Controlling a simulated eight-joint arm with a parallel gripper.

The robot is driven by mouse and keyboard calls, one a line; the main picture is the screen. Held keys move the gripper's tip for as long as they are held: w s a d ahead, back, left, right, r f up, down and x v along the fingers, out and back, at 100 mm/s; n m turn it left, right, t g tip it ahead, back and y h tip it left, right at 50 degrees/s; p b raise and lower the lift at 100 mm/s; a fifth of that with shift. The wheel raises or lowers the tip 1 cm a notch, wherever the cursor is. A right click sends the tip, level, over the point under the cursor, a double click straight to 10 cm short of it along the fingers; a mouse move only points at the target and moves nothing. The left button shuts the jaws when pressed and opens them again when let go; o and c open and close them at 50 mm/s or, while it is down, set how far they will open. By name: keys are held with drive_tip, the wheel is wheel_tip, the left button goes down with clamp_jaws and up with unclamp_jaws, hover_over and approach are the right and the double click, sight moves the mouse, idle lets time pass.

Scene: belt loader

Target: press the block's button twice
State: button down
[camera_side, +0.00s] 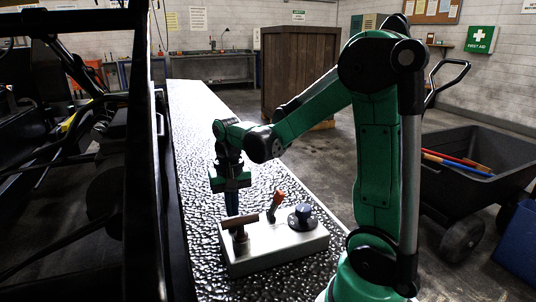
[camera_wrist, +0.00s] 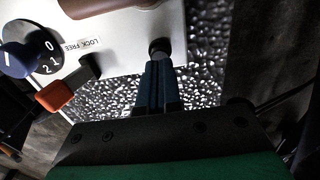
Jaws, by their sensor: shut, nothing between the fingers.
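The pale block (camera_side: 275,249) lies on the bumpy dark surface, and it fills the upper left of the wrist view (camera_wrist: 120,40). A small dark round piece (camera_wrist: 159,46), seemingly the button, sits at the block's edge in the wrist view. In the side view I cannot make it out. My gripper (camera_side: 232,212) points down at the block's far left end, behind the brown handle. Its blue fingers are together and empty. In the wrist view the fingertips (camera_wrist: 154,64) show just below the dark piece; I cannot tell whether they touch it.
The block also carries a brown handle (camera_side: 240,222), an orange-tipped lever (camera_side: 277,200) and a dark blue knob (camera_side: 303,212) with numbers around it. A black cart (camera_side: 470,180) stands at the right and a wooden crate (camera_side: 300,70) behind. The surface beyond the block is clear.

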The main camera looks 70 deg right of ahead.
drive_tip(key=shift+f, duration=0.55)
drive_tip(key=shift+f, duration=1.05)
wheel_tip(320, 180, up, 14)
idle(0.6)
drive_tip(key=s+a+f+n+t, duration=0.1)
drive_tip(key=a+f+n+t, duration=0.1)
drive_tip(key=a+n+t, duration=0.1)
drive_tip(key=s+a+f+n+t, duration=0.1)
drive_tip(key=a+f+n+t, duration=0.2)
drive_tip(key=a+n, duration=0.3)
drive_tip(key=shift+a+t, duration=0.5)
drive_tip(key=shift+a, duration=0.45)
